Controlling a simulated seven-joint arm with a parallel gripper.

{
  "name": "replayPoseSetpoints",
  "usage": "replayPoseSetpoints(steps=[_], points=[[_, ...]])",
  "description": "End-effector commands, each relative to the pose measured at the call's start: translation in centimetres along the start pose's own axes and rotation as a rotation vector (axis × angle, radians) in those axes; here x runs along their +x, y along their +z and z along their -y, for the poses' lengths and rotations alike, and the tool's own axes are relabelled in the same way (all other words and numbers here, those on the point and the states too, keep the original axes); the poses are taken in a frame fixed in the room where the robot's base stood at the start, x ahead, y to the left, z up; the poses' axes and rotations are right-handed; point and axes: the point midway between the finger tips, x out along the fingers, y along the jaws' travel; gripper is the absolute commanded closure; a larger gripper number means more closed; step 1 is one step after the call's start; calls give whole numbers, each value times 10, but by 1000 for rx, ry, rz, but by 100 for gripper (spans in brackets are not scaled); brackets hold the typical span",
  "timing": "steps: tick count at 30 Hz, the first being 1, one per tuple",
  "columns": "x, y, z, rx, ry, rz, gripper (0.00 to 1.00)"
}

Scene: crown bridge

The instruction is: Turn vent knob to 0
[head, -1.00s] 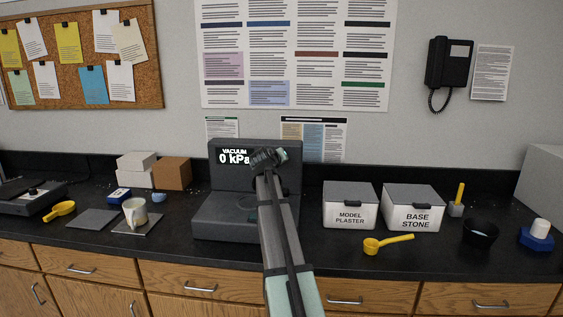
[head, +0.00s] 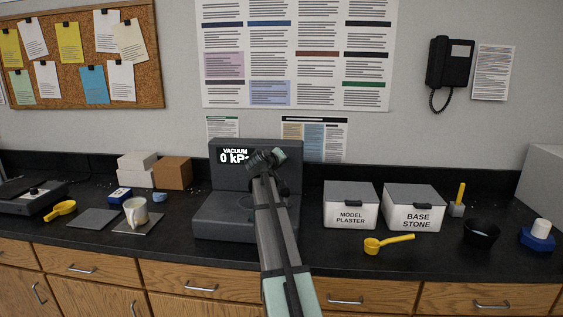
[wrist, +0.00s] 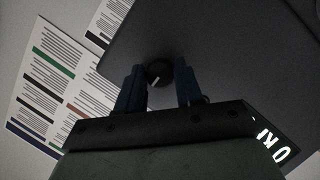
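The vacuum unit (head: 215,215) is a dark grey machine on the counter. Its display (head: 234,157) reads "VACUUM 0 kPa", with its right end covered by my arm. The vent knob (wrist: 158,73) is small, round and black with a white pointer line, and shows in the wrist view on the dark panel. My gripper (wrist: 160,66) has its two blue fingers spread on either side of the knob, with a gap on both sides. The gripper is open and empty. In the head view my arm hides the knob and the fingers.
Model plaster (head: 350,206) and base stone (head: 413,208) boxes stand right of the unit. A yellow scoop (head: 388,243) lies in front of them. The wall is close behind the unit.

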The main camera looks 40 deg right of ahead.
Motion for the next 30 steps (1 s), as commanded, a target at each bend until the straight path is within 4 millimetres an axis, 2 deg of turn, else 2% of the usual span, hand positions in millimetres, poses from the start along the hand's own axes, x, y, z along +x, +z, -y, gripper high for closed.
replayPoseSetpoints(steps=[1, 7, 17, 23, 30], points=[[0, 0, 0, 0, -1, 0, 59], [0, 0, 0, 1, 0, 0, 41], [-5, 0, 0, 2, 0, -1, 41], [-31, 2, 0, 2, 0, -3, 41], [-78, 2, 0, 2, 0, -2, 41]])
